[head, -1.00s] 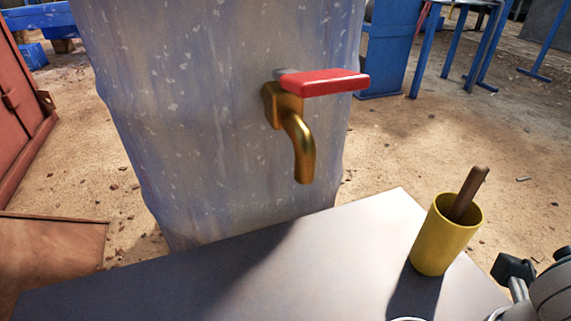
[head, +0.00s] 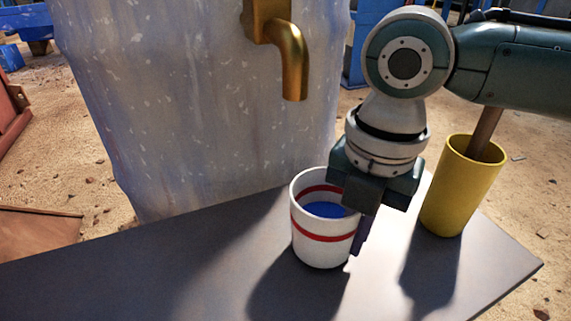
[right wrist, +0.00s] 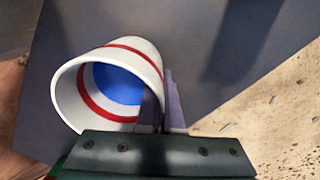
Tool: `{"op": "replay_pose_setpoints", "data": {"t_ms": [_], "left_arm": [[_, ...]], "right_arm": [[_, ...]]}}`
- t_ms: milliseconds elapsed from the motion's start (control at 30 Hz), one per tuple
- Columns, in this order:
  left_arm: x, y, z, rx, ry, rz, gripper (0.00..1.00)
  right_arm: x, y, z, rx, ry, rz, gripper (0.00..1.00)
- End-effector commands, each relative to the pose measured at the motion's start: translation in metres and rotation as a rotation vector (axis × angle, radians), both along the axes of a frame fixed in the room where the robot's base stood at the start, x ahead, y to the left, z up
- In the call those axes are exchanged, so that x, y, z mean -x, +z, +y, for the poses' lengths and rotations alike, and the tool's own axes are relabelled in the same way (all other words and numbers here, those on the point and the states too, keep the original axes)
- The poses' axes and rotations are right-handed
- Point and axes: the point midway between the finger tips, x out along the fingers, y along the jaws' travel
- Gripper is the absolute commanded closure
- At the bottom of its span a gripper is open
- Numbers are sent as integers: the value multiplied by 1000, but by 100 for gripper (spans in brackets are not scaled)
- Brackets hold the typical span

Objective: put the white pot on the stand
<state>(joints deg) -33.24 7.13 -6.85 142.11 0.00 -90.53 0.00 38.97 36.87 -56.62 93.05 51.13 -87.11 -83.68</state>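The white pot (head: 312,253), white with red bands and a blue inside, is upright over the grey table, below and slightly right of the brass tap in the head view. I cannot tell whether its base touches the table. My right gripper (head: 358,228) is shut on its right wall. In the right wrist view the pot (right wrist: 70,98) shows its open mouth. There the purple fingers (right wrist: 163,108) straddle its wall, one inside and one outside. I cannot make out a separate stand. My left gripper is not in view.
The brass tap (head: 292,60) sticks out from a big grey-blue barrel (head: 190,110) behind the pot. A yellow cup (head: 452,195) with a brown handle in it stands to the right on the grey table (head: 150,275). The left part of the table is clear.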

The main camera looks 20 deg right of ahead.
Motion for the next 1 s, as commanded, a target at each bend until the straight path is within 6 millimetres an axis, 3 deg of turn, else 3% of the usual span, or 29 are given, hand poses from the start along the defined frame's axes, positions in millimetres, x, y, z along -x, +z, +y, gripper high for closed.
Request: {"op": "replay_pose_setpoints", "data": {"t_ms": [33, 400, 667, 1000], "left_arm": [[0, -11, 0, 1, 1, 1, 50], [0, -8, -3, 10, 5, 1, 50], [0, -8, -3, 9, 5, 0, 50], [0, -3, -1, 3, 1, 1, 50]], "right_arm": [[-1, -11, 0, 0, 0, -2, 100], [0, -10, 0, 1, -1, -2, 100], [0, -10, 0, 1, -1, -2, 68], [0, -2, 0, 0, -1, -3, 67]]}}
